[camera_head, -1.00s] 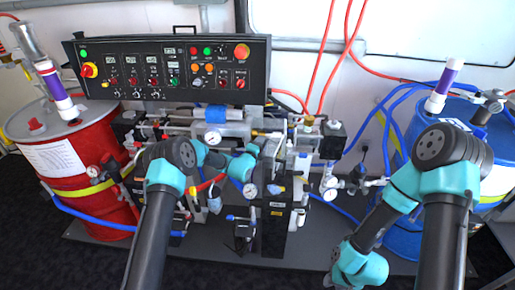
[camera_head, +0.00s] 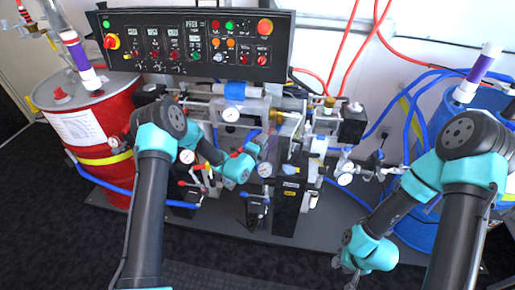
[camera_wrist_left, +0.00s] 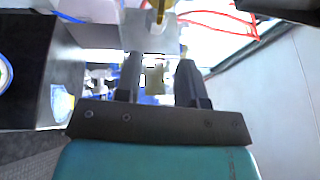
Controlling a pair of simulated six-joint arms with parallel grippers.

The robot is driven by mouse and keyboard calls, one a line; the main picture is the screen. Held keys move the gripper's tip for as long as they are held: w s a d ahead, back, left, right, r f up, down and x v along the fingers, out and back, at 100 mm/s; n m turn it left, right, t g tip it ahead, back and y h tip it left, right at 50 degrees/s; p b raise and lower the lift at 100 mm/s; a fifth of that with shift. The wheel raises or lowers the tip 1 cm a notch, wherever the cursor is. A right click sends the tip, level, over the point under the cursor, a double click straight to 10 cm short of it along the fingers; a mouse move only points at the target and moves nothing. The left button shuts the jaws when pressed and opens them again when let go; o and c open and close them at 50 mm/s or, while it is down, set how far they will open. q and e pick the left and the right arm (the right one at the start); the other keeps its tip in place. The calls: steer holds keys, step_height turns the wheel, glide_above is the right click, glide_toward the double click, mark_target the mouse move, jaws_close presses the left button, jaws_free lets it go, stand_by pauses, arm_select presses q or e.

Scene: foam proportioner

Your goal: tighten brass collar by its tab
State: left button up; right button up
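The collar's tab cannot be made out. My right gripper (camera_head: 346,268) hangs low at the right, away from the machine; its fingers are too small to read.
The control panel (camera_head: 195,45) stands above the machine's pipes and gauges. A red drum (camera_head: 88,125) is at left, a blue drum (camera_head: 412,235) at right, with blue hoses between. A grey plate (camera_wrist_left: 150,38) lies close beyond my left fingers. Dark floor in front is clear.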

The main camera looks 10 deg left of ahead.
mark_target(279, 123)
arm_select(q)
steer(key=v, duration=0.4)
steer(key=shift+s, duration=0.35)
steer(key=shift+w+d, duration=0.1)
steer(key=x, duration=1.7)
steer(key=shift+r, duration=0.15)
steer(key=shift+c, duration=0.3)
